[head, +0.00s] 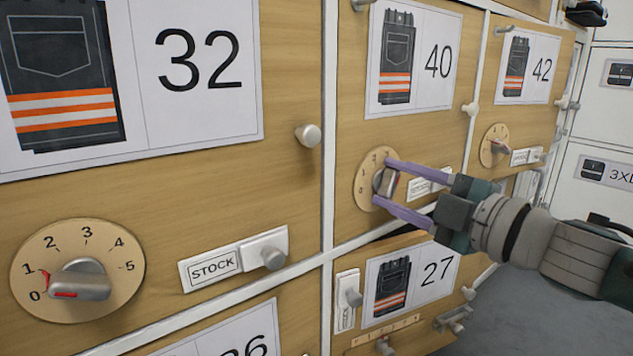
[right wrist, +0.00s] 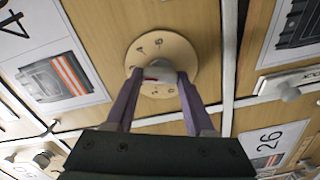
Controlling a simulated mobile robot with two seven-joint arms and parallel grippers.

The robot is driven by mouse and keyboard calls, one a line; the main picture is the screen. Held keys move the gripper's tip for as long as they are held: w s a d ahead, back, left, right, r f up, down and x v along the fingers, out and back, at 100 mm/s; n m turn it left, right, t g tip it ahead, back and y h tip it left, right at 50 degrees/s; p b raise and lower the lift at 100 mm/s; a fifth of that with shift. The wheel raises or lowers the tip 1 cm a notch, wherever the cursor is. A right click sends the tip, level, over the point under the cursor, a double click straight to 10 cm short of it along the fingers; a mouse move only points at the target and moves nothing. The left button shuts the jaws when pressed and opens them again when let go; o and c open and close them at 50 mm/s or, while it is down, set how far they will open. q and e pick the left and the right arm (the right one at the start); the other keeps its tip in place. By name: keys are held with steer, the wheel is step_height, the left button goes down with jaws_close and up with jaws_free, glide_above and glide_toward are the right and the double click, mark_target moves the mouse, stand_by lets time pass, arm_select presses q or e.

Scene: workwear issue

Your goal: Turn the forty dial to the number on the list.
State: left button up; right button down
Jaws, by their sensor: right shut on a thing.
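The forty dial (head: 363,188) is a round tan plate with numbers and a grey knob (head: 389,182), on the wooden door below the "40" trousers card (head: 416,62). My right gripper (head: 383,184) has its two purple fingers on either side of this knob, shut on it. In the right wrist view the dial (right wrist: 150,46) shows around the fingers, with the knob (right wrist: 158,74) between them. The fingers cover part of the scale, and I cannot tell which number the knob points to. No list is in sight. My left gripper is not in view.
The 32 door has its own dial (head: 110,258), its red mark near 0, and a STOCK slider (head: 235,262). The 42 door has another dial (head: 489,155). A STOCK slider (head: 420,188) sits beside the held dial. The 27 door (head: 440,312) is below. Grey floor is at lower right.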

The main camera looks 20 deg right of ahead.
steer(key=shift+c, duration=1.3)
jaws_free()
steer(key=shift+s+r, duration=0.1)
steer(key=shift+s, duration=0.15)
steer(key=p+v, duration=0.4)
steer(key=v, duration=0.5)
steer(key=shift+s+p, duration=0.2)
steer(key=shift+p, duration=0.2)
steer(key=shift+d, duration=0.2)
